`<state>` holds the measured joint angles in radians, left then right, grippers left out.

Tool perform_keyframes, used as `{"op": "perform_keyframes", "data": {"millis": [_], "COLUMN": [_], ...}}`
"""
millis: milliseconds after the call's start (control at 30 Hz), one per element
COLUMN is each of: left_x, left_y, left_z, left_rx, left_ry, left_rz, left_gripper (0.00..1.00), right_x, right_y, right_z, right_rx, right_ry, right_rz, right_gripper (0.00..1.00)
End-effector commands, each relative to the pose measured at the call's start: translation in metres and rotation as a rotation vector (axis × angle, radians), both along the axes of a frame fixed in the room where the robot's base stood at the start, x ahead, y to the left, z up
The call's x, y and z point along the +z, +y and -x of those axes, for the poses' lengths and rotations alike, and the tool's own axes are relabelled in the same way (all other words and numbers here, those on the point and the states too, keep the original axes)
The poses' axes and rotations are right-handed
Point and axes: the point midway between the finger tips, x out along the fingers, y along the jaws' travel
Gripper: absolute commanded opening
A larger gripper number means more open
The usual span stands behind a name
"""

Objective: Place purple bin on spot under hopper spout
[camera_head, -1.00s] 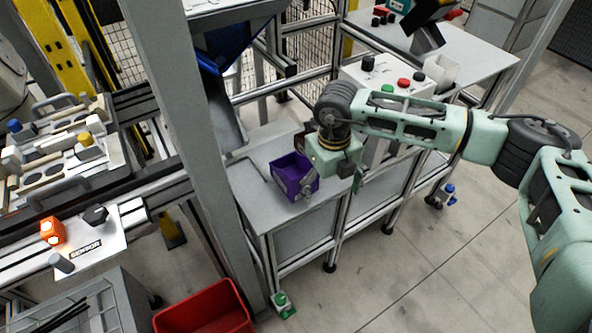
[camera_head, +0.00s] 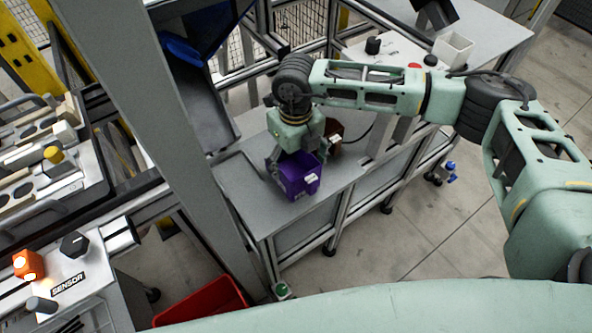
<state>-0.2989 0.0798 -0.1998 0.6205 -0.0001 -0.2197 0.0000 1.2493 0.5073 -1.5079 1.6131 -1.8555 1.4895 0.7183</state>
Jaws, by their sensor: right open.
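The purple bin (camera_head: 300,183) stands upright on the grey metal table (camera_head: 262,212), near its front edge. My right gripper (camera_head: 281,168) is open and low at the bin's back left side. One finger shows beside the bin's left wall; the other is hidden, and I cannot tell whether the fingers touch the bin. The hopper's grey spout (camera_head: 207,108) slopes down at the table's left end. Below it, a dark outlined spot (camera_head: 236,178) on the tabletop is bare, left of the bin. My left gripper is not in view.
A brown bin (camera_head: 334,136) stands behind my right gripper. A thick grey post (camera_head: 160,130) rises left of the table. A red crate (camera_head: 205,300) lies on the floor in front. A white container (camera_head: 455,50) stands on the back table.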

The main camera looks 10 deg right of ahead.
Motion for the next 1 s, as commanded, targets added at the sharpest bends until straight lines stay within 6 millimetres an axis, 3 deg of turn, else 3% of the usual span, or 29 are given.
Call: {"op": "perform_keyframes", "data": {"millis": [400,667,1000], "left_x": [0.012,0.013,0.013], "left_y": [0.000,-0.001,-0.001], "left_z": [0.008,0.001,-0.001], "left_rx": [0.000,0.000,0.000], "left_ry": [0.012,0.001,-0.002], "left_rz": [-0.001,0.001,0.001], "left_gripper": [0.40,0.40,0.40], "right_x": [-0.054,-0.058,-0.058], "right_y": [-0.003,-0.003,-0.003], "right_z": [-0.001,-0.002,-0.002], "right_rx": [0.000,0.000,0.000], "right_ry": [0.001,-0.001,-0.001], "right_rz": [0.000,-0.001,-0.001], "right_gripper": [0.80,0.80,0.52]}}
